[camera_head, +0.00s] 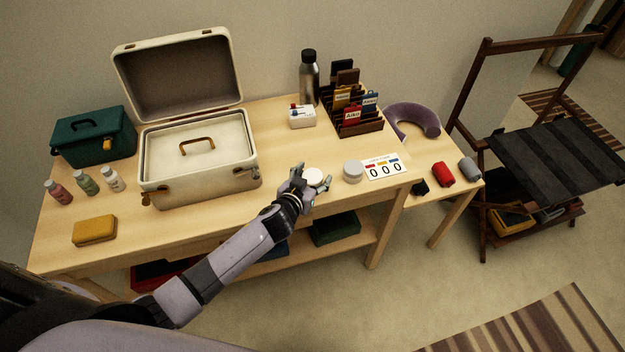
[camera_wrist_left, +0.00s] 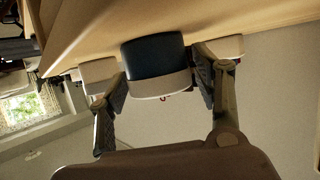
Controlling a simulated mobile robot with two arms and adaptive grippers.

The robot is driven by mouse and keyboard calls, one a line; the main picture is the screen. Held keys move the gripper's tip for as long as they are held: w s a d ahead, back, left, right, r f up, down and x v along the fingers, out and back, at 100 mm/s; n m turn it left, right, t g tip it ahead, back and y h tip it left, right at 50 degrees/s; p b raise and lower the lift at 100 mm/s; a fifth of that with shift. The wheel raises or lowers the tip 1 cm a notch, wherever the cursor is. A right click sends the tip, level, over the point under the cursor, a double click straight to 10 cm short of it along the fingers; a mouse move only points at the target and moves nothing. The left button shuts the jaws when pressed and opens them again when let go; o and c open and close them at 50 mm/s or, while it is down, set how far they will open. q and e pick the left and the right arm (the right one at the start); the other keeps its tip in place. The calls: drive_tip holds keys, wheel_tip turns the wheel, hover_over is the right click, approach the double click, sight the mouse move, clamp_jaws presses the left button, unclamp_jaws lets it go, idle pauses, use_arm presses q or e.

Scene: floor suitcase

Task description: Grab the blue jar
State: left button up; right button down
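The blue jar (camera_wrist_left: 155,58) has a dark blue body and a pale lid, and it stands on the wooden table near its front edge. In the head view its round white lid (camera_head: 314,175) shows at my left gripper (camera_head: 311,184), and the body is hidden. In the left wrist view my left gripper (camera_wrist_left: 160,75) has one finger on each side of the jar. The fingers are spread, and narrow gaps seem to remain; firm contact cannot be made out. My right gripper is not in view.
A grey-lidded jar (camera_head: 352,171) stands close to the right, beside a number card (camera_head: 385,168). An open cream suitcase (camera_head: 200,180) stands to the left. A white box (camera_head: 301,117) and a dark rack (camera_head: 360,122) are behind. A lower shelf holds boxes.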

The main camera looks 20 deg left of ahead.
use_arm(q)
drive_tip(key=c, duration=0.9)
drive_tip(key=shift+c, duration=0.2)
